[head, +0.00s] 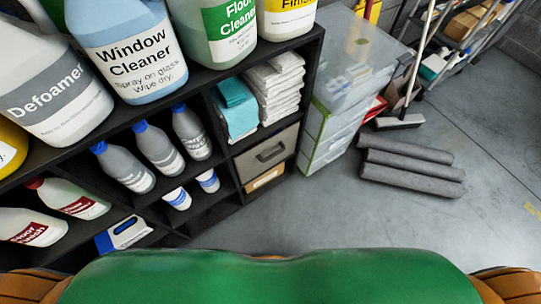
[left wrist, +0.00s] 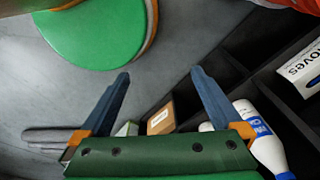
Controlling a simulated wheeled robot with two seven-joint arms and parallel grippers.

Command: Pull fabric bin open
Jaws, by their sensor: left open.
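The fabric bin (head: 267,153) is a grey box with a dark handle (head: 271,151) on its front. It sits in a lower right cubby of the black shelf, under folded cloths, and looks pushed in. My left gripper (left wrist: 160,73) shows only in the left wrist view. Its two blue-grey fingers are wide apart with nothing between the tips. I cannot make out the fabric bin in that view. A cardboard box (left wrist: 161,118) shows there beyond the fingers. My right gripper is in neither view.
The black shelf (head: 313,62) holds several cleaner bottles, teal cloths (head: 236,108) and white cloths (head: 275,88). A cardboard box (head: 264,179) is below the bin. A clear drawer unit (head: 335,105) stands right of the shelf.

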